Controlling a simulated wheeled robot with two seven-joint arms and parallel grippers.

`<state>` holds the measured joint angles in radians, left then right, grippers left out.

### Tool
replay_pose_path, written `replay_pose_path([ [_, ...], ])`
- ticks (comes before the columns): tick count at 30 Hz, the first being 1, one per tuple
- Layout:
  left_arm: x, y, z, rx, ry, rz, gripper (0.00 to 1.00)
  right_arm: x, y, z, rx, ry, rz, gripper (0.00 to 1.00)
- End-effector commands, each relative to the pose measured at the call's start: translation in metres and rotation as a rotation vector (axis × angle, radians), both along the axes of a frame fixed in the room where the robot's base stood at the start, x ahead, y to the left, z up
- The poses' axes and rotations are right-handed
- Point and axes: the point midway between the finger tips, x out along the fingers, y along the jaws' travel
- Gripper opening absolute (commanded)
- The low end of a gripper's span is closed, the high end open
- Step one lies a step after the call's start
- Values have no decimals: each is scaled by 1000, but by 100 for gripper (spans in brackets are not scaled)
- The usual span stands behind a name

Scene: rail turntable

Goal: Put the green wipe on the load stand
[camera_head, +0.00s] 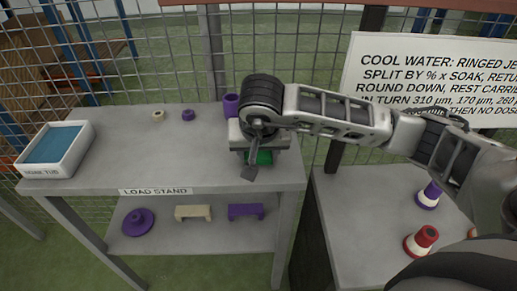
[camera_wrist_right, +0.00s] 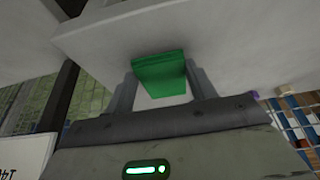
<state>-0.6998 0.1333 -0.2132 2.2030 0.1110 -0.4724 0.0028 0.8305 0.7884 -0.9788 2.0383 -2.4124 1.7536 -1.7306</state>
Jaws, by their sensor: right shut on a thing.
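The load stand (camera_head: 130,150) is a grey two-level table with its name label on the front edge. My right gripper (camera_head: 256,160) is over the right end of its top, shut on the green wipe (camera_head: 264,157). The wipe shows only partly there, behind the gripper. In the right wrist view the wipe (camera_wrist_right: 160,75) is a green block between the two fingers (camera_wrist_right: 162,88), close to a pale grey surface. I cannot tell whether it touches that surface. My left gripper is not in view.
A white soak tub (camera_head: 82,150) with blue inside stands at the stand's left end. Red (camera_head: 421,241) and purple (camera_head: 429,195) cones stand on the right table.

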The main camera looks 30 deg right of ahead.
Motion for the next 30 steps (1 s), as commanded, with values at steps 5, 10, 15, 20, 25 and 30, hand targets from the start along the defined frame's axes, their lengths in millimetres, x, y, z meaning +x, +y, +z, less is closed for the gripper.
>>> replay_pose_path([
  [5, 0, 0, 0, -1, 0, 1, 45, 0, 0, -2, 0, -2, 0, 37],
  [10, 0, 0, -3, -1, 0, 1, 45, 0, 0, -4, 0, -2, -1, 37],
  [15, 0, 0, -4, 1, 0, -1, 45, 0, 0, -6, 1, -1, -1, 77],
  [20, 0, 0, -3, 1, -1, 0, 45, 0, 0, -6, 1, -1, -1, 77],
  [25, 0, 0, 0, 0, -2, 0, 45, 0, 0, -3, 1, -1, -1, 77],
  [30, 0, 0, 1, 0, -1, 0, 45, -5, 3, 15, 2, -7, 2, 77],
])
